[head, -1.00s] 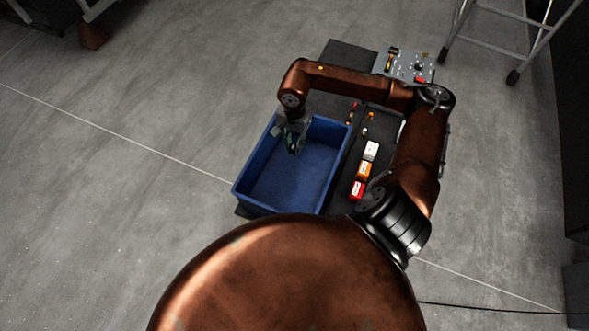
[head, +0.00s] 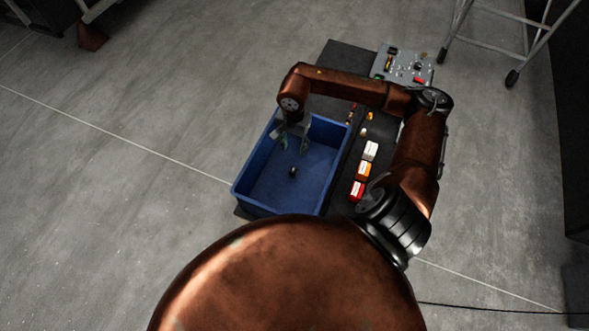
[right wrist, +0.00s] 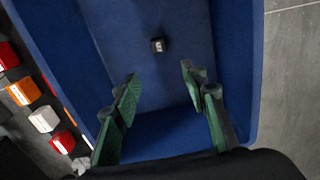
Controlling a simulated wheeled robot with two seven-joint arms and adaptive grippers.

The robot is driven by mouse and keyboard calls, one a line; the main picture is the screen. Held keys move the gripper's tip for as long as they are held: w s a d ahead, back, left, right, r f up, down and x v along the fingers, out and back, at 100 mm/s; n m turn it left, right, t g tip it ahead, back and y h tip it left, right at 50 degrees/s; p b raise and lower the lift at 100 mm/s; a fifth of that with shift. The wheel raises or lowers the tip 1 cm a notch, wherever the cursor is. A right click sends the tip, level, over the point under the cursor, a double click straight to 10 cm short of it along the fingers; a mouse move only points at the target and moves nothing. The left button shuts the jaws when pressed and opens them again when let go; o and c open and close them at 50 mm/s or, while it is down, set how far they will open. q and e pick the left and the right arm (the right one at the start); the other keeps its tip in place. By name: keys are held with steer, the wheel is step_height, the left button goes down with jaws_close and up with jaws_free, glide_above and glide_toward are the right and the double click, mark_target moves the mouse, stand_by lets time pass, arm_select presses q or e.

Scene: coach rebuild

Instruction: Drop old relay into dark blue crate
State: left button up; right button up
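The old relay (head: 292,171) is a small dark block inside the dark blue crate (head: 243,188). In the right wrist view the relay (right wrist: 158,45) shows a pale label, and the crate's blue wall (right wrist: 236,70) runs down the right side. I cannot tell whether the relay touches the crate floor. My right gripper (head: 294,146) is over the crate, open and empty. Its green fingers (right wrist: 162,92) are spread apart, with the relay beyond their tips. My left gripper is not in view.
Red, orange and white blocks (head: 364,169) stand on a dark mat right of the crate. A grey panel with switches (head: 408,66) lies at the back right. A metal ladder stand (head: 500,40) is farther right. Open floor lies left of the crate.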

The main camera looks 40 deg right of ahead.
step_height(320, 180, up, 12)
stand_by(0.5)
stand_by(0.3)
